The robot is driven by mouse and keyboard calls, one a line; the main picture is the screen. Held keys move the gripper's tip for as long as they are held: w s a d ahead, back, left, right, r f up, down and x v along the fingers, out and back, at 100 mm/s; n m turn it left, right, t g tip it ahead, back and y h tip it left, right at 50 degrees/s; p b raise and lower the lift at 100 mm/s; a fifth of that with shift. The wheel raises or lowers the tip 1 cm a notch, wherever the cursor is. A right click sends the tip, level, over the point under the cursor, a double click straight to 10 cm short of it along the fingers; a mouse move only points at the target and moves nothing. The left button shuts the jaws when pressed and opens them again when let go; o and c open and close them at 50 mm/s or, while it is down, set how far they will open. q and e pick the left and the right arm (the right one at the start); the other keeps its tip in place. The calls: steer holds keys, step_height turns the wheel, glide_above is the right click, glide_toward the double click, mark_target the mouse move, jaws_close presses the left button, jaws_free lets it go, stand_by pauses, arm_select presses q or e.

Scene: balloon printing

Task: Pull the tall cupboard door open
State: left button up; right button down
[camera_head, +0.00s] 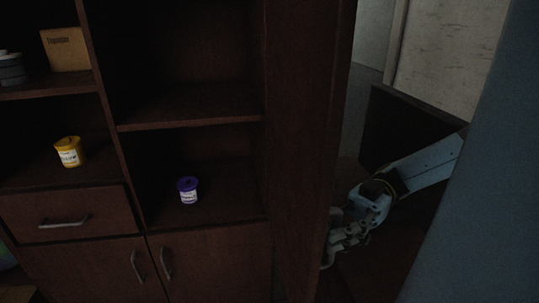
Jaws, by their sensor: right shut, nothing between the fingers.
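The tall cupboard door (312,130) is a dark reddish-brown panel standing at a steep angle to me, right of the open shelves. My right gripper (336,243) is at the lower right edge of this panel, on its right side. It is shut with nothing between its fingers. Its fingertips are close to the panel's edge; I cannot tell whether they touch. The door's handle cannot be made out clearly in the dark. My left gripper is not in view.
The cupboard's shelves (190,122) hold a purple tin (188,190), a yellow tin (69,151) and a tan box (66,49). Below are a drawer (90,205) and low doors (205,265) with metal handles. A dark panel (400,125) stands behind my right arm.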

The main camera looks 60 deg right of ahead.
steer(key=c, duration=1.6)
jaws_free()
steer(key=shift+w, duration=0.15)
steer(key=shift+c, duration=0.2)
steer(key=shift+d, duration=0.15)
steer(key=v, duration=1.2)
steer(key=shift+a, duration=0.2)
